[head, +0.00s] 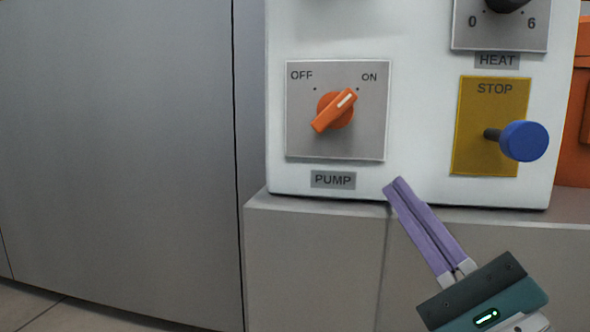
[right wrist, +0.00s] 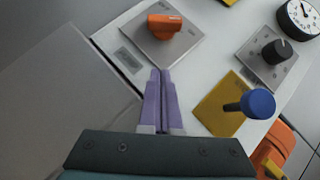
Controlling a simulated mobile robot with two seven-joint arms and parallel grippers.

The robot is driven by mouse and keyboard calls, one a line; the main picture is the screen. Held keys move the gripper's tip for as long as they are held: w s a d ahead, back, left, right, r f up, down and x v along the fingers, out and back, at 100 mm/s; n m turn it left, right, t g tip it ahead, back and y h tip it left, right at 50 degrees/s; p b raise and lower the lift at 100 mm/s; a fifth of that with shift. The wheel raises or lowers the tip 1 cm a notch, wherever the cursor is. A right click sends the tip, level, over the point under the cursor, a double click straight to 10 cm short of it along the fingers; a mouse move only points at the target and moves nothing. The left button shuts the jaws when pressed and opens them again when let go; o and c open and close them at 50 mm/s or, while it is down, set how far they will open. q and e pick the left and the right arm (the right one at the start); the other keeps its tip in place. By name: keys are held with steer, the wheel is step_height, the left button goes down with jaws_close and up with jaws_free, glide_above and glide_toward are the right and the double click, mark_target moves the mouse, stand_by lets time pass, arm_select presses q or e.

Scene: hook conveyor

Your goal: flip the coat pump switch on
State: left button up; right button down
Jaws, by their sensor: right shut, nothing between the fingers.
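The pump switch (head: 335,108) is an orange rotary knob on a grey plate (head: 300,140) marked OFF and ON, with a PUMP label below. Its white pointer line points up and right, toward the ON mark. It also shows in the right wrist view (right wrist: 163,27), ahead of the fingers. My right gripper (head: 395,187) has purple fingers, is shut and empty, and sits below and right of the PUMP plate, apart from the knob. Its fingers also show in the right wrist view (right wrist: 160,75). My left gripper is not in view.
A blue STOP button (head: 523,141) sticks out from a yellow plate (head: 464,150) to the right of the pump switch. A dark HEAT knob (head: 505,4) is above it. A grey ledge (head: 300,215) runs under the white panel (head: 420,110). An orange object (head: 577,110) stands at the right edge.

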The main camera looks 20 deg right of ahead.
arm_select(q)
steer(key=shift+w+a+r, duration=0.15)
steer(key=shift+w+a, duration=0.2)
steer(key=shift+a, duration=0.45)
arm_select(e)
steer(key=v, duration=0.2)
steer(key=a+v, duration=0.1)
steer(key=v, duration=0.2)
steer(key=shift+s+f, duration=0.15)
